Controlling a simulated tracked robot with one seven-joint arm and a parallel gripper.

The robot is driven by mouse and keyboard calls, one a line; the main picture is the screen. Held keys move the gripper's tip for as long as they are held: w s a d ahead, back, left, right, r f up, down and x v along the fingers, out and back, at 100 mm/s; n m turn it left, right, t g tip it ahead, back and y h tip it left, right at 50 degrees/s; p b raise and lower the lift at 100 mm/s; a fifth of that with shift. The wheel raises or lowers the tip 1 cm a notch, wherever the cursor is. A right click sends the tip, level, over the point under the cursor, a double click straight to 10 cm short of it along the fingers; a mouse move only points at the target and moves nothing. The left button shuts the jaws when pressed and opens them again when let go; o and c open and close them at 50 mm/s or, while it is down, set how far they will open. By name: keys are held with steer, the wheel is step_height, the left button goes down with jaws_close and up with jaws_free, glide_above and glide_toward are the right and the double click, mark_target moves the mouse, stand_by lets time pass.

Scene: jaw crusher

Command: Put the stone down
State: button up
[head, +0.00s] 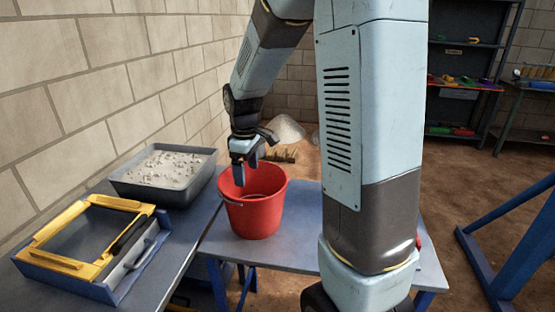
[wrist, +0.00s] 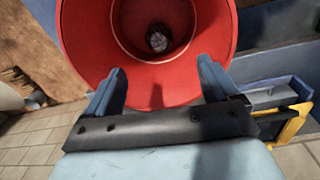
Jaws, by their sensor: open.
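A red bucket (head: 254,217) stands on the blue-grey table below my gripper. A grey stone (wrist: 157,40) lies on the bottom of the bucket in the wrist view. In the head view the stone is hidden by the bucket wall. My gripper (head: 244,174) points down over the bucket's mouth. In the wrist view my gripper (wrist: 162,88) has its two blue fingers spread wide with nothing between them. The stone lies beyond the fingertips, apart from them.
A dark tray of pale gravel (head: 165,169) stands left of the bucket. A yellow-framed box with a handle (head: 95,243) sits at the front left. A brick wall runs along the left. Shelves with coloured items (head: 466,80) stand at the back right.

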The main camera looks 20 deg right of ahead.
steer(key=s+d+r+m+t, duration=0.1)
steer(key=s+r+m, duration=0.3)
steer(key=s+r, duration=0.4)
steer(key=s+r+m+t, duration=0.4)
steer(key=s+r, duration=0.4)
steer(key=s, duration=0.6)
steer(key=shift+s+d+m, duration=0.3)
steer(key=shift+d+m, duration=0.1)
steer(key=shift+m, duration=0.3)
steer(key=shift+w, duration=0.1)
stand_by(0.5)
